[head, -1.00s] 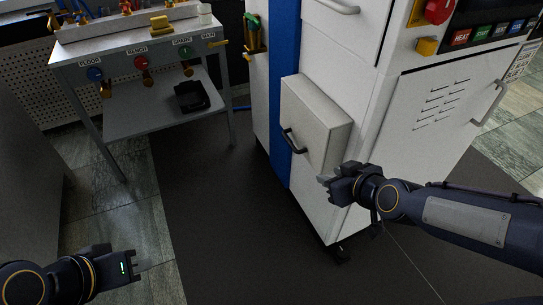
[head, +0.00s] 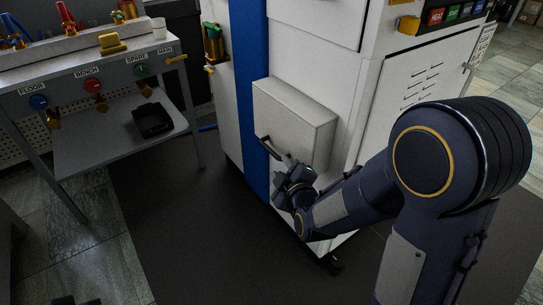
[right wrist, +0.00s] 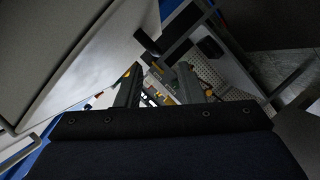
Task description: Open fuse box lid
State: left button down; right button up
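The fuse box (head: 294,118) is a pale grey box on the side of the white cabinet. Its lid looks shut, with a dark bar handle (head: 270,147) at the lower left of its front. My right gripper (head: 284,163) is just below and right of the handle, close to it; contact cannot be told. In the right wrist view its two fingers (right wrist: 158,82) stand apart with nothing held between them, and a dark bar, seemingly the handle (right wrist: 172,32), lies beyond the tips. Of my left gripper at most a dark sliver shows at the bottom edge of the head view.
A blue vertical strip (head: 250,60) runs left of the fuse box. The dark floor mat (head: 190,240) before the cabinet is clear. A vented door (head: 420,100) is at the right.

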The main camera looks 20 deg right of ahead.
aim_at(273, 155)
jog(key=shift+n, duration=0.4)
jog(key=b+x, duration=0.1)
jog(key=x, duration=0.4)
jog(key=b+x, duration=0.1)
jog(key=x, duration=0.2)
jog(key=shift+w+a+r+b, duration=0.1)
jog(key=shift+w+r+b, duration=0.05)
jog(key=shift+r+b, duration=0.2)
grip_shut()
